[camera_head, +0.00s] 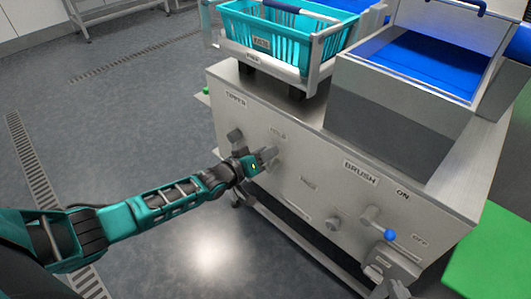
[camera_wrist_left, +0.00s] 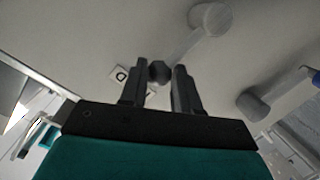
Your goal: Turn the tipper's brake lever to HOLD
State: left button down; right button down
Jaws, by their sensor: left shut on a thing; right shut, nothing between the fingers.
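The tipper's brake lever shows in the left wrist view as a pale arm (camera_wrist_left: 185,45) running from a round hub to a dark knob (camera_wrist_left: 160,71). In the head view the gripper hides much of the lever.
A teal crate (camera_head: 285,40) stands in a tipping frame above the panel. A blue-lined hopper (camera_head: 400,95) is to its right. Open floor lies left.

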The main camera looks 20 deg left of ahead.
pick_arm(q)
jog(key=shift+s+d+f, duration=0.15)
jog(key=shift+s+f, duration=0.05)
jog(key=shift+f, duration=0.15)
jog(key=c, duration=1.1)
grip_release()
jog(key=o, duration=0.3)
jog(key=shift+w+r, duration=0.15)
jog(key=shift+r, duration=0.05)
pick_arm(e)
jog(key=shift+a, duration=0.1)
pick_arm(q)
jog(key=p+v, duration=0.3)
jog(key=v, duration=1)
jog(key=shift+p, duration=0.4)
pick_arm(e)
jog(key=shift+s+d+r, duration=0.45)
jog(key=shift+d+r, duration=0.25)
jog(key=shift+r, duration=0.05)
jog(key=shift+w+r, duration=0.1)
